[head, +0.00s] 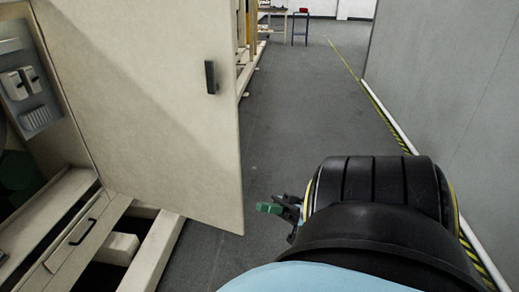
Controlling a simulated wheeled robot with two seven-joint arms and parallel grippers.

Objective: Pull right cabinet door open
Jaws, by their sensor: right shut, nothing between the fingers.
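The cabinet door (150,95) is a large cream panel in the left half of the head view. It stands swung out from the cabinet frame, and the inside of the cabinet shows to its left. Its black handle (211,77) is near the door's right edge. My right gripper (272,208), with green fingertips, is low in the middle of the view, to the right of the door's lower corner. It is shut and empty, apart from the handle. My black right arm hides part of it. My left gripper is not in view.
Inside the cabinet is a grey panel with switches (27,82). A drawer front with a black handle (82,232) is at lower left. Open grey floor (310,110) runs ahead.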

